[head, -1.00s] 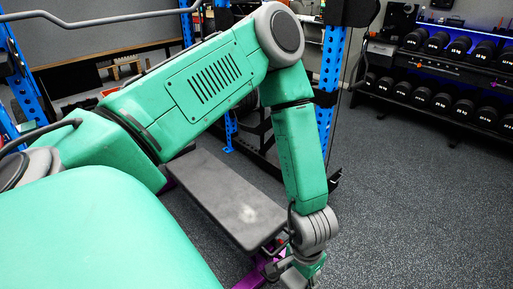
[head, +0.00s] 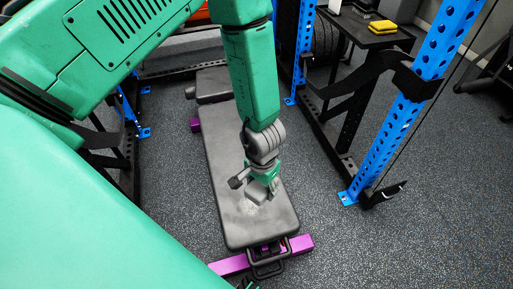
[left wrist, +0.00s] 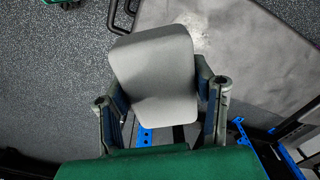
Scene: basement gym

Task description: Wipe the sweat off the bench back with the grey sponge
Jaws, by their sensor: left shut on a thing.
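The bench (head: 222,160) has a long dark grey pad on a purple frame. A pale, blotchy mark (head: 247,207) lies near the pad's near end. My left gripper (head: 262,186) is over that end, shut on the grey sponge (head: 257,193), right by the mark. In the left wrist view the sponge (left wrist: 155,70) is a light grey rounded block between the two fingers, with the bench pad (left wrist: 240,50) beyond it. The sponge hides part of the pad, and I cannot tell whether it touches it. My right gripper is not seen.
A blue rack post (head: 413,105) with black arms stands right of the bench. A small black table (head: 368,38) behind holds a yellow block (head: 382,27). Purple feet (head: 300,244) stick out at the bench's near end.

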